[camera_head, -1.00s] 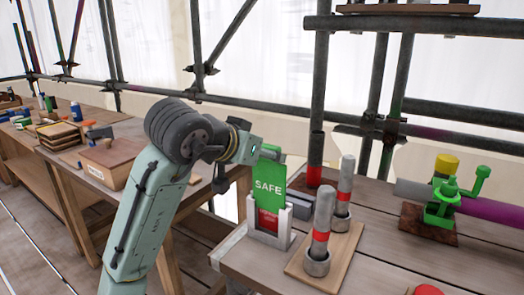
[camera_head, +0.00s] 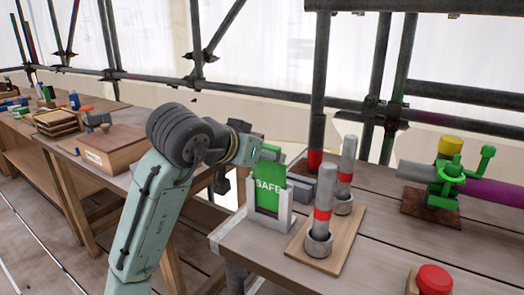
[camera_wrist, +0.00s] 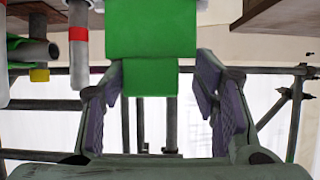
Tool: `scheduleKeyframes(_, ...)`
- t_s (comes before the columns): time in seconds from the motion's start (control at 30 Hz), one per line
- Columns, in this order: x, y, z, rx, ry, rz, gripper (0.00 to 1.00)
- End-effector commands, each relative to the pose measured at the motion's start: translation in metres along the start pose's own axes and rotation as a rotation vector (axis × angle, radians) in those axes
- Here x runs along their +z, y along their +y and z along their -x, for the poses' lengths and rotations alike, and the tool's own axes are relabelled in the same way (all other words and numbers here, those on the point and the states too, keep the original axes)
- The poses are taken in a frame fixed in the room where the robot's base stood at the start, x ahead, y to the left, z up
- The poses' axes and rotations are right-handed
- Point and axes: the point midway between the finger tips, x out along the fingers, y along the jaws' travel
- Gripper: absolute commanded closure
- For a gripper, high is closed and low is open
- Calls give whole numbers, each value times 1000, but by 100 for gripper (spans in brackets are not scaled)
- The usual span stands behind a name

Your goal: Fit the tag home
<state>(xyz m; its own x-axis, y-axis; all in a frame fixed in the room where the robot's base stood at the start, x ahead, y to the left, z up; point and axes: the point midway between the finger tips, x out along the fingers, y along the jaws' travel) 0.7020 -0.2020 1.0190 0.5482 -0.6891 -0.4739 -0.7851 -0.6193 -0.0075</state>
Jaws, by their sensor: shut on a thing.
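The green tag (camera_head: 270,190), marked SAFE, stands upright in a pale slotted holder (camera_head: 284,216) near the left edge of the right-hand bench. Its lower part is down between the holder's uprights. My gripper (camera_head: 266,152) is shut on the tag's narrow top tab. Whether the tag's bottom edge touches the holder's floor is hidden.
Two grey posts with red bands (camera_head: 322,218) stand in cups on a wooden board just right of the holder. A green clamp on a purple pipe (camera_head: 495,193) and a red knob (camera_head: 434,279) are further right. A scaffold pole (camera_head: 318,90) rises behind.

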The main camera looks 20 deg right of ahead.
Motion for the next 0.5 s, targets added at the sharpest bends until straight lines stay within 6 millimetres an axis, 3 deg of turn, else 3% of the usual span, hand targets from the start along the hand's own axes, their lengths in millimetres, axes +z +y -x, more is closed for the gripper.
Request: scheduleKeyframes(0.5, 24, 0, -13, 0, 0, 1, 68)
